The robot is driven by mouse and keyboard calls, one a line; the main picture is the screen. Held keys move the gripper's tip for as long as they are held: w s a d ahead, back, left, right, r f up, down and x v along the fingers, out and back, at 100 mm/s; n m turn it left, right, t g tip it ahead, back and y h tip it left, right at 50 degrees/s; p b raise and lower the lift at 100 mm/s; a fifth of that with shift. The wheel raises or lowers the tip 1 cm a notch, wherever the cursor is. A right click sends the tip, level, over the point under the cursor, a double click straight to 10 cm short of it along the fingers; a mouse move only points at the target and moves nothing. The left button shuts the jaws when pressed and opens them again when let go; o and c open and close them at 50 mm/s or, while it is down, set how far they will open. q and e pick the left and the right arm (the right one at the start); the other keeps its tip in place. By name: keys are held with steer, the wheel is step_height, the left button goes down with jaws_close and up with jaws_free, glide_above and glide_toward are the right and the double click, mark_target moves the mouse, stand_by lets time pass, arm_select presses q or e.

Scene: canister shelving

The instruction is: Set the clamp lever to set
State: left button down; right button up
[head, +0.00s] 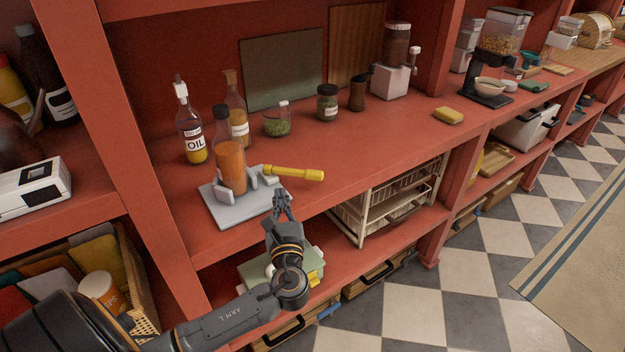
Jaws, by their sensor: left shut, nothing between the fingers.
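The clamp has a grey base plate (222,210) on the red shelf, with grey jaws beside an orange-filled bottle (231,165) that stands upright between them. The yellow clamp lever (294,173) sticks out from the clamp to the right, roughly level. My left gripper (281,194) is shut and empty, just below and in front of the lever near its clamp end. I cannot tell whether its fingertips touch the lever or the clamp. My right gripper is out of view.
An oil bottle (191,125), a second bottle (237,112) and a jar of green contents (277,121) stand behind the clamp. A yellow sponge (448,116) lies farther right. The shelf right of the lever is clear. A white wire rack (362,212) stands below.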

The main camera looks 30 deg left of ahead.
arm_select(q)
steer(key=s+d+m+t+h, duration=0.2)
steer(key=s+d+m+h, duration=0.2)
steer(key=d+h, duration=0.25)
steer(key=p, duration=0.3)
glide_toward(313, 177)
steer(key=shift+y, duration=0.25)
steer(key=x, duration=0.5)
steer(key=shift+w+f, duration=0.15)
steer(key=shift+w, duration=0.1)
steer(key=shift+x, duration=0.8)
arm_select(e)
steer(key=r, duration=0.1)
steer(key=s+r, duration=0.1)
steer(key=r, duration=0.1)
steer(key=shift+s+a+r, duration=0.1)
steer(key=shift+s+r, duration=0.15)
